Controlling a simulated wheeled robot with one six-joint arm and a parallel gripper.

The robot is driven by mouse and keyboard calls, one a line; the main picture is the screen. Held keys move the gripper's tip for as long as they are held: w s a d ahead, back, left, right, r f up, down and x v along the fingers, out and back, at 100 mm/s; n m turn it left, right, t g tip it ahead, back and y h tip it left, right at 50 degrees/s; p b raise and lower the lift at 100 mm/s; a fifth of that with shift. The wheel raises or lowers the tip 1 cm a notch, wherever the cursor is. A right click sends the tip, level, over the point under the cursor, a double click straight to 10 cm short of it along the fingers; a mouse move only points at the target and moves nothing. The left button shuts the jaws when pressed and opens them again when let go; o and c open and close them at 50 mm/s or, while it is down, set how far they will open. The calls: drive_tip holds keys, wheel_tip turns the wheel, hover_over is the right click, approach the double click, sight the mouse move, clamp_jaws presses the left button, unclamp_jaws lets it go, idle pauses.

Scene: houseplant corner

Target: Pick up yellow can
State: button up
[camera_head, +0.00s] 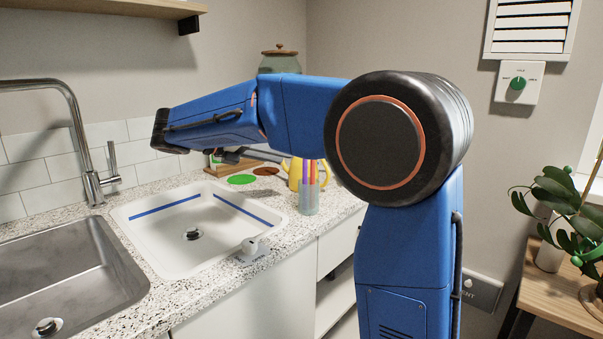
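The yellow can (295,174) stands on the speckled counter behind the clear cup. My blue arm hides its top, and the cup with its contents covers part of its front. My arm reaches left across the view, over the white basin. Dark parts near the end of my arm show just below it, left of the yellow can. My gripper's fingers cannot be made out, and I see nothing held.
A clear cup (309,200) with colored sticks stands in front of the can. A white basin (150,210) and a steel sink (70,275) lie left. Green (242,179) and brown (266,171) discs lie behind. A glass jar (280,62) stands at the back. A plant table (560,298) is right.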

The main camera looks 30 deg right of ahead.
sight(298, 166)
drive_tip(key=x, duration=1.3)
drive_tip(key=shift+d+f, duration=0.15)
drive_tip(key=shift+f, duration=0.1)
clamp_jaws()
idle(1.0)
